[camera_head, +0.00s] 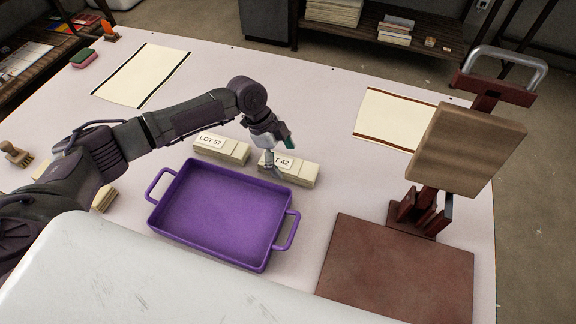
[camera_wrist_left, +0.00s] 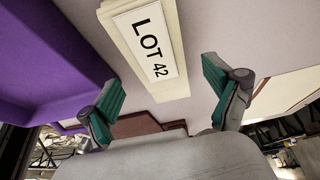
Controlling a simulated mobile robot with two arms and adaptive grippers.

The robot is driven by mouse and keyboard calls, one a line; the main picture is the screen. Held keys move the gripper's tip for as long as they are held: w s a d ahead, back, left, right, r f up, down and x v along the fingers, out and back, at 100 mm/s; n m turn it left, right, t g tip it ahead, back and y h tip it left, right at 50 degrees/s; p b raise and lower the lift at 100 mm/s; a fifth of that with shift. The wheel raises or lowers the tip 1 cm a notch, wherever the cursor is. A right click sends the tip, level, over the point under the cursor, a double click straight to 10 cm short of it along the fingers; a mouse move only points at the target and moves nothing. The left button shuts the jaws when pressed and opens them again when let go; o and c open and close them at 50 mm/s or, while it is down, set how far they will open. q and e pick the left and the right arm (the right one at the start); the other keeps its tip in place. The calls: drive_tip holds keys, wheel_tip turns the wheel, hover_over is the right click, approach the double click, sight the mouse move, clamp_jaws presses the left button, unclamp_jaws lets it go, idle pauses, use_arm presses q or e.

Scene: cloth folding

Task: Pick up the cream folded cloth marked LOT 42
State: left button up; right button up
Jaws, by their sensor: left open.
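The cream folded cloth marked LOT 42 (camera_head: 302,174) lies on the table just right of the purple tray's far edge. In the left wrist view the LOT 42 cloth (camera_wrist_left: 150,45) shows its white label at the top centre. My left gripper (camera_head: 279,154) is over this cloth and partly covers its label. In the left wrist view its teal fingertips (camera_wrist_left: 162,88) are spread wide, one toward each side of the cloth, with nothing held. I cannot tell the exact height above the cloth. My right gripper is not in view.
A similar cloth marked LOT 57 (camera_head: 221,149) lies close by on the left. The purple tray (camera_head: 283,231) with handles stands in front. A wooden press-like stand (camera_head: 464,150) rises at right, behind a brown board (camera_head: 396,270). Flat cream sheets (camera_head: 143,75) lie farther back.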

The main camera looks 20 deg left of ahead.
sight(287, 163)
use_arm(q)
drive_tip(key=shift+x, duration=1.5)
drive_tip(key=shift+w+d+r, duration=0.1)
drive_tip(key=c, duration=1.2)
drive_tip(key=shift+c, duration=0.4)
drive_tip(key=shift+r, duration=0.15)
